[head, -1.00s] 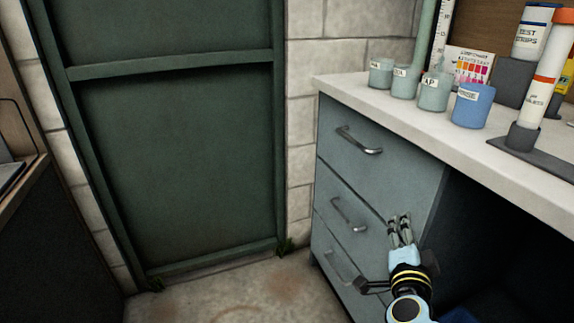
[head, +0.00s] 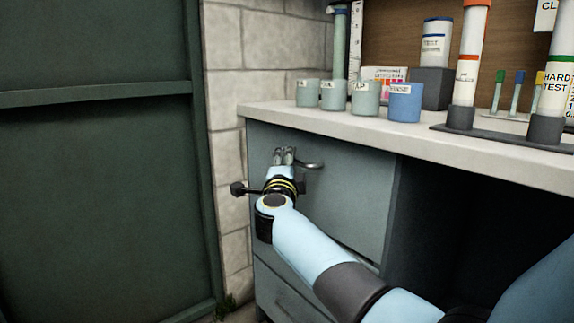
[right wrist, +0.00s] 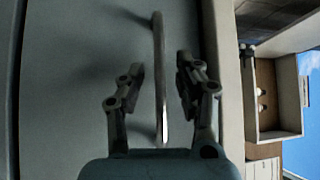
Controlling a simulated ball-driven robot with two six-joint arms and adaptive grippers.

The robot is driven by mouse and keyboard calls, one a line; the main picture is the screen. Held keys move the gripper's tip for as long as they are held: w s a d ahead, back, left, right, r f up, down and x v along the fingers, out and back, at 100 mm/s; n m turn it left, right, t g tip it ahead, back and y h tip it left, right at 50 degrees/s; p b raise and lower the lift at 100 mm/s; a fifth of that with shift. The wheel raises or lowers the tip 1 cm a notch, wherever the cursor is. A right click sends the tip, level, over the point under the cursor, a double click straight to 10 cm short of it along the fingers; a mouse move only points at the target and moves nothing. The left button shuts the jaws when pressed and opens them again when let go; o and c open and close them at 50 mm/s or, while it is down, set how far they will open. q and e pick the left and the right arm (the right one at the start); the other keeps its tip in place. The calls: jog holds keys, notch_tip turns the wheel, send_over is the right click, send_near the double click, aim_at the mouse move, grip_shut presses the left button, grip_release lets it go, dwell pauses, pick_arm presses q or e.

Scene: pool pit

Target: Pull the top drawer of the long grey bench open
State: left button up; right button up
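The long grey bench (head: 430,150) stands at the right in the head view, with a pale top. Its top drawer (head: 350,195) has a grey-blue front and looks closed. The drawer's metal bar handle (head: 313,165) is partly hidden behind my right gripper (head: 284,156), which is at the handle's left part. In the right wrist view the handle (right wrist: 159,80) runs upright between the two spread fingers of the right gripper (right wrist: 159,78), with a gap on each side. That gripper is open and holds nothing. My left gripper is not in view.
Small labelled cups (head: 335,95) and a blue cup (head: 405,102) stand near the bench top's edge. Test tubes (head: 468,70) stand further right. A dark green door (head: 100,180) and block wall (head: 228,90) are at the left. The space under the bench's right part is open and dark.

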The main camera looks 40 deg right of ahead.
jog(key=shift+x, duration=1.05)
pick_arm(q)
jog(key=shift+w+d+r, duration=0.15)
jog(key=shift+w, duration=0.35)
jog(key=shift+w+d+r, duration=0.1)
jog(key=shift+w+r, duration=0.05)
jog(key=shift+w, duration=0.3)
pick_arm(e)
grip_shut()
jog(key=shift+f, duration=0.1)
